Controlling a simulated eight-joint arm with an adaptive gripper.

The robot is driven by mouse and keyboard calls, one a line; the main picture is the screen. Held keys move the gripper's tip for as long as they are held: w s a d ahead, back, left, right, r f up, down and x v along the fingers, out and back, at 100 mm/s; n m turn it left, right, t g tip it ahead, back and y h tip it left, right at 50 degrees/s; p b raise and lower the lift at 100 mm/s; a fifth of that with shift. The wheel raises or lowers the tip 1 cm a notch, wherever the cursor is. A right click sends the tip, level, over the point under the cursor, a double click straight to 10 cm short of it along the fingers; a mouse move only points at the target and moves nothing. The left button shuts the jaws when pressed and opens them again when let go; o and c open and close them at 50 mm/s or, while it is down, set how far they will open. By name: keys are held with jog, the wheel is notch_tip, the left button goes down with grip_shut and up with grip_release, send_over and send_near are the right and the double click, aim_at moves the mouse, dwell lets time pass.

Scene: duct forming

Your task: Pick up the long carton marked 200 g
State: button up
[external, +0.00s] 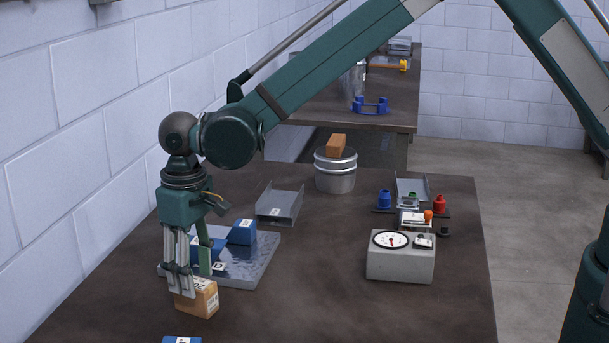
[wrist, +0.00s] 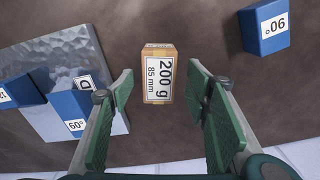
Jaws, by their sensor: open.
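The long carton marked 200 g (wrist: 159,78) is a tan box with a white label reading "200 g" and "85 mm". In the wrist view it lies ahead, between my two spread fingers and apart from both. In the external view the carton (external: 199,298) sits on the dark table at the lower left, just in front of the grey plate. My gripper (external: 194,283) points down over the carton, with its fingers partly covering it. The gripper (wrist: 160,112) is open and empty, with green pads showing on both sides.
Left of the carton in the wrist view is a grey metal plate (wrist: 111,122) with blue blocks, one marked 60° (wrist: 73,109). A blue 90° block (wrist: 265,27) lies to the right. A dial scale (external: 400,262) stands farther right on the table. The table's middle is clear.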

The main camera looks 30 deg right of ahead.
jog(key=shift+f, duration=0.2)
jog(key=shift+w+f, duration=0.15)
jog(key=shift+f, duration=2.3)
jog(key=c, duration=1.1)
